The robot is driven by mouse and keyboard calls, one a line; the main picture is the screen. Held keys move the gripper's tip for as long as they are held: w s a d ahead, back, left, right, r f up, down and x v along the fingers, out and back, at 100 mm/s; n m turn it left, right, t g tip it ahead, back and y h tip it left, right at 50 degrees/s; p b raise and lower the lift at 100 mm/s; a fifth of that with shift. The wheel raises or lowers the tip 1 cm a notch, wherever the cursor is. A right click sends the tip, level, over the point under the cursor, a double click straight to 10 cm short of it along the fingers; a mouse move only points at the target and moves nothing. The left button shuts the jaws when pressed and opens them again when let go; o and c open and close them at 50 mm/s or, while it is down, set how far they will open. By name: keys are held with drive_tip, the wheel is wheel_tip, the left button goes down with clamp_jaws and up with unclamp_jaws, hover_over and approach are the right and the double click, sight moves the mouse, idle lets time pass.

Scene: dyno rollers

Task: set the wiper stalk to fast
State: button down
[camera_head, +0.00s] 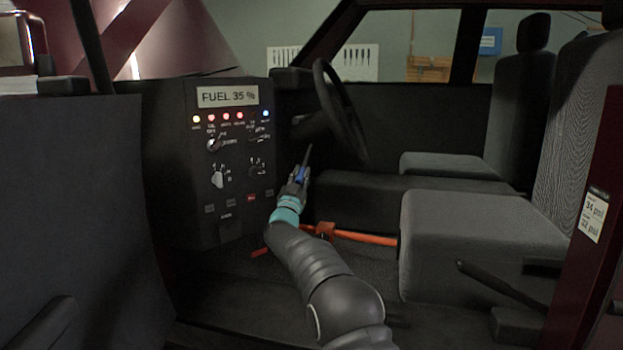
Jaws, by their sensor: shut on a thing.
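My gripper (304,163) is in front of the seat, to the right of the dark console and below the steering wheel (341,110). It points up and is shut on a thin dark piece that rises from between its fingers. I cannot tell whether this piece is the wiper stalk. A short dark stub with a pale tip (300,120) sticks out to the left of the steering wheel, above my gripper, with a visible gap between them. The stub may be a stalk, but it is too small and dark to read its setting.
The console (190,180) carries a fuel display (227,96), several lamps and rotary knobs. An orange bar or strap (365,237) crosses low behind my arm. The grey seat (470,230) is at the right, with a dark lever (500,285) beside it. The door pillar (590,230) bounds the right.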

drive_tip(key=shift+f, duration=0.1)
drive_tip(key=c, duration=1)
unclamp_jaws()
drive_tip(key=v, duration=1.2)
